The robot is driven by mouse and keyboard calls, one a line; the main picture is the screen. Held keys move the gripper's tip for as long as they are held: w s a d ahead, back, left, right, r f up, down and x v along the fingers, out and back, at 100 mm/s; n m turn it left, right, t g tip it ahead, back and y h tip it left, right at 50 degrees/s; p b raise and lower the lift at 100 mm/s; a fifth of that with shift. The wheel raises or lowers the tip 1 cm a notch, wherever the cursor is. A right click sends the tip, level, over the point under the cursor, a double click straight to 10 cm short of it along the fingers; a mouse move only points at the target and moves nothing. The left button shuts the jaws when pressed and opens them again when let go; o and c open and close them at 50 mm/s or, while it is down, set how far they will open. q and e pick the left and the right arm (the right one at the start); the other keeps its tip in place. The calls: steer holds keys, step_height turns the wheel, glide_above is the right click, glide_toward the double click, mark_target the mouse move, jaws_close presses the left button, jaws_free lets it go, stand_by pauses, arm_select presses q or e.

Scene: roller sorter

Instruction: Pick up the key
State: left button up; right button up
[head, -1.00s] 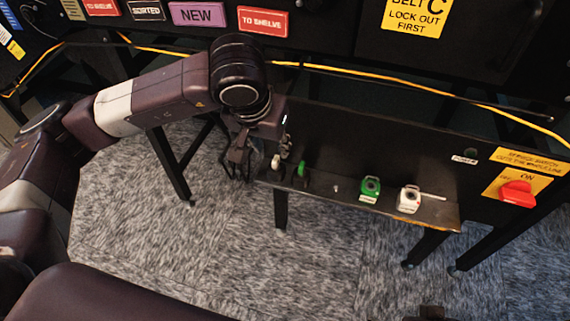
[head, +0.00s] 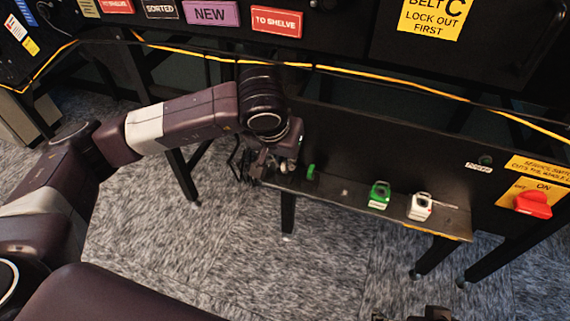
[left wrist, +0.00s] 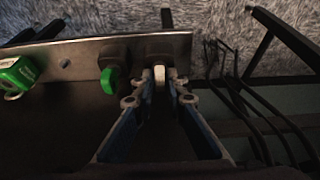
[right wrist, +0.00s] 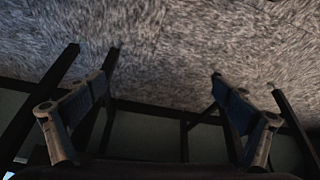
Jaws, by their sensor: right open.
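A small white upright piece, which looks like the key (left wrist: 159,78), stands in a dark mount at the end of the shelf. My left gripper (left wrist: 161,84) has its fingertips on either side of it, close together; I cannot tell whether they press on it. In the head view my left gripper (head: 277,165) is at the shelf's left end and mostly hides the piece. A similar green piece (left wrist: 109,80) stands beside it, also visible in the head view (head: 311,172). My right gripper (right wrist: 163,68) is open and empty above the floor.
The narrow shelf (head: 340,200) holds a green padlock (head: 379,194) and a white padlock (head: 420,206). A red switch (head: 533,204) is on the panel at right. A yellow cable (head: 400,83) runs above. Table legs stand below the shelf.

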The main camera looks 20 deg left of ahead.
arm_select(q)
jaws_close()
stand_by(0.3)
